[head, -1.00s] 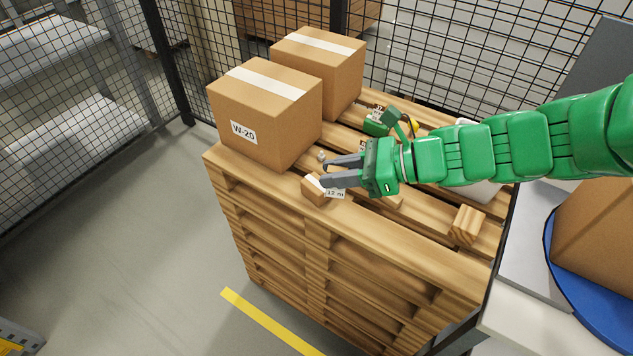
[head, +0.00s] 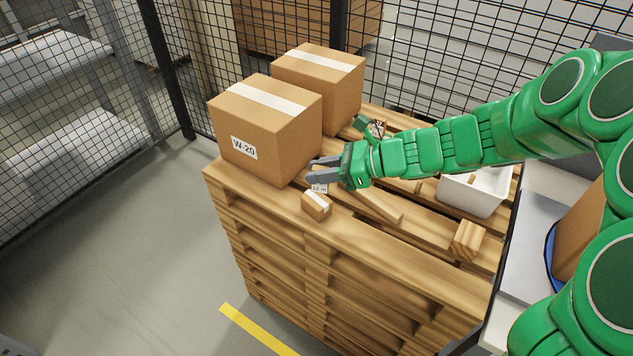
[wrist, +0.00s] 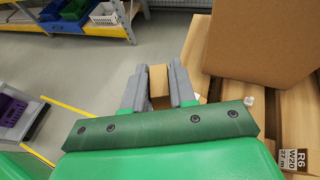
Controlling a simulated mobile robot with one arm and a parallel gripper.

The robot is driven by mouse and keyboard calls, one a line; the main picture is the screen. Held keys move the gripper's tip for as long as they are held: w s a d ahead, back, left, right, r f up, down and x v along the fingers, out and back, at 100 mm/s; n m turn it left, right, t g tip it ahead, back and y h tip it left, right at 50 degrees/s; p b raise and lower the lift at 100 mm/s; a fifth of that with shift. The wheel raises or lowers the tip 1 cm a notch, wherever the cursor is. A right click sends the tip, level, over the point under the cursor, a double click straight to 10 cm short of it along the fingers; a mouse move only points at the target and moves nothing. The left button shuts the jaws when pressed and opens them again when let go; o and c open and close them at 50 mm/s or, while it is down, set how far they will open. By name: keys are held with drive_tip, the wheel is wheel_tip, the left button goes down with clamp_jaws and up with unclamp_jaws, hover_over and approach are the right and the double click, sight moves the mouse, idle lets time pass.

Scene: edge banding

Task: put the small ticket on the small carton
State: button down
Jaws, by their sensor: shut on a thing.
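The small ticket (head: 320,188) is a white label reading "12 m". In the head view it shows just below the fingertips of my gripper (head: 310,174), which is shut on it. The small carton (head: 316,208), brown with a white tape strip, stands on the pallet near its front edge, just below the ticket in the picture. I cannot tell whether ticket and carton touch. In the wrist view a plain brown surface (wrist: 158,82) shows between the fingers of my gripper (wrist: 158,72); I cannot tell whether it is held or lies beyond.
A large carton marked W-20 (head: 265,130) stands close beside my gripper, with another carton (head: 335,85) behind it. Wooden pieces (head: 468,240) and a white bin (head: 472,197) are to the right on the stacked pallets (head: 350,250). A mesh fence stands behind.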

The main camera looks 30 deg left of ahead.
drive_tip(key=shift+w+a+f, duration=0.4)
drive_tip(key=shift+f, duration=0.3)
drive_tip(key=shift+w+a+f, duration=0.4)
drive_tip(key=shift+a+f, duration=0.05)
drive_tip(key=shift+f, duration=0.3)
drive_tip(key=shift+w+a+f, duration=0.4)
drive_tip(key=shift+f, duration=0.3)
drive_tip(key=shift+w+a+f, duration=0.1)
drive_tip(key=shift+f, duration=1.5)
drive_tip(key=shift+f, duration=0.1)
drive_tip(key=c, duration=0.9)
unclamp_jaws()
drive_tip(key=shift+w+d+r, duration=0.15)
drive_tip(key=shift+d+r, duration=0.05)
drive_tip(key=shift+d, duration=0.05)
drive_tip(key=v, duration=1.1)
drive_tip(key=shift+w+d+r, duration=0.1)
drive_tip(key=shift+d, duration=0.05)
